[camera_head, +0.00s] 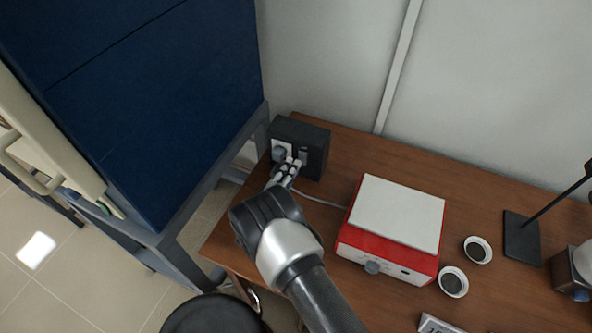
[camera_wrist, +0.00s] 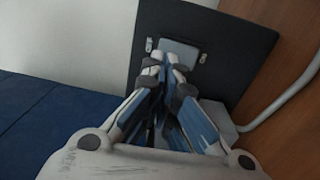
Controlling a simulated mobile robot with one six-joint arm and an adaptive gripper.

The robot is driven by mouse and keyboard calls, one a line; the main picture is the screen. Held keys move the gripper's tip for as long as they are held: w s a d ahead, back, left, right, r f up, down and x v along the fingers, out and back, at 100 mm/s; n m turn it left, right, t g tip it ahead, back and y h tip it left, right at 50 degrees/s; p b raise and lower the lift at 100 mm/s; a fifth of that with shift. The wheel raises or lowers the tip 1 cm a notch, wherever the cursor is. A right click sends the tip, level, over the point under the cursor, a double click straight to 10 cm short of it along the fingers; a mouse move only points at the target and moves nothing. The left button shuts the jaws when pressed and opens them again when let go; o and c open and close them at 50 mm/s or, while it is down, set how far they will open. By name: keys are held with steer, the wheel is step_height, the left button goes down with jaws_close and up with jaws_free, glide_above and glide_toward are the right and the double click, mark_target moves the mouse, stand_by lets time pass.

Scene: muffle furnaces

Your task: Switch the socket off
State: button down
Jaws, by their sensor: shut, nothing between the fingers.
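The socket (camera_head: 312,137) is a black box at the back left of the wooden table, against the wall. Its front carries a light plate with a grey round plug at the left and a small grey switch part at the right. In the wrist view the socket's dark face (camera_wrist: 237,50) fills the upper middle, with a grey plate (camera_wrist: 186,50) on it. My gripper (camera_head: 291,166) is shut and empty, its fingertips right at the socket's front. In the wrist view the fingertips (camera_wrist: 165,60) overlap the grey plate's lower edge; I cannot tell whether they touch it.
A red and white hotplate-like device (camera_head: 395,222) stands to the right of my arm, with two small dishes (camera_head: 453,281) beside it. A black stand (camera_head: 523,236) is farther right. A large blue cabinet (camera_head: 150,90) on a grey frame stands close at the left.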

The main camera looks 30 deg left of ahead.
steer(key=s+d+r+p, duration=0.1)
steer(key=s+p, duration=0.1)
steer(key=s, duration=0.9)
steer(key=shift+r, duration=0.3)
steer(key=shift+d, duration=0.15)
